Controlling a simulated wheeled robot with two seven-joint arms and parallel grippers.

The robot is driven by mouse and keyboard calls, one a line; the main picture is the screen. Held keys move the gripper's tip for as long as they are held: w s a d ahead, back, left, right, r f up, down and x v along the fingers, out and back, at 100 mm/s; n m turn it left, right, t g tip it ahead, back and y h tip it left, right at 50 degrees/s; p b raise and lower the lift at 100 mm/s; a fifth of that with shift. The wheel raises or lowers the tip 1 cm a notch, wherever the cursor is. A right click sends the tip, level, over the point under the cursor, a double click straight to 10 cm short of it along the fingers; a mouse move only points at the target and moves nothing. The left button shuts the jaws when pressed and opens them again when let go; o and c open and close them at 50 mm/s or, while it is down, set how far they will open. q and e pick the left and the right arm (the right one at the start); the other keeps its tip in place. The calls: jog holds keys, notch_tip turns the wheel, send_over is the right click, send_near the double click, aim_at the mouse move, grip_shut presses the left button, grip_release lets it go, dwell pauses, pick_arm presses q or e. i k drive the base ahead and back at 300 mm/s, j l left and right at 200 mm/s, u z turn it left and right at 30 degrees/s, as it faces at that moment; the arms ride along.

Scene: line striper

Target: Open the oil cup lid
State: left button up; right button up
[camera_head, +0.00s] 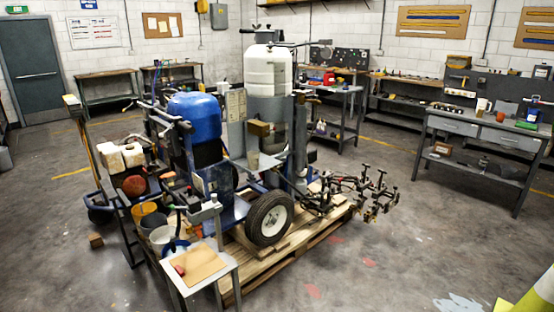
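The line striper stands on a wooden pallet (290,249) in the middle of the room. It has a blue rounded tank or cover (195,114), a tall white tank (267,72) with fittings on top, and a black-tyred wheel (268,219). A cluster of dark spray fittings (365,192) sticks out at its right. I cannot make out the oil cup or its lid at this distance, so I cannot tell whether the lid is open or shut. Neither of my grippers is in view.
A small table (225,278) with a brown board stands before the pallet. Buckets (150,225) and white jugs (121,156) are at the striper's left. A workbench (483,132) stands at right. A yellow-and-white object (537,295) fills the lower right corner. Floor between the pallet and workbench is mostly clear.

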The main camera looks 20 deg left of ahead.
aim_at(169, 174)
jog(key=i+j+z, duration=0.1)
jog(key=j, duration=0.3)
jog(key=i+j+z, duration=0.15)
jog(key=j, duration=0.3)
jog(key=i+j+z, duration=0.1)
jog(key=j, duration=0.35)
jog(key=i+j+z, duration=0.1)
jog(key=j, duration=0.35)
jog(key=i+j, duration=0.1)
jog(key=j, duration=0.35)
jog(key=i+j, duration=0.15)
jog(key=j, duration=0.35)
jog(key=i+j, duration=0.1)
jog(key=j, duration=0.35)
jog(key=i+j, duration=0.15)
jog(key=j, duration=0.3)
jog(key=i+j, duration=0.1)
jog(key=j, duration=0.4)
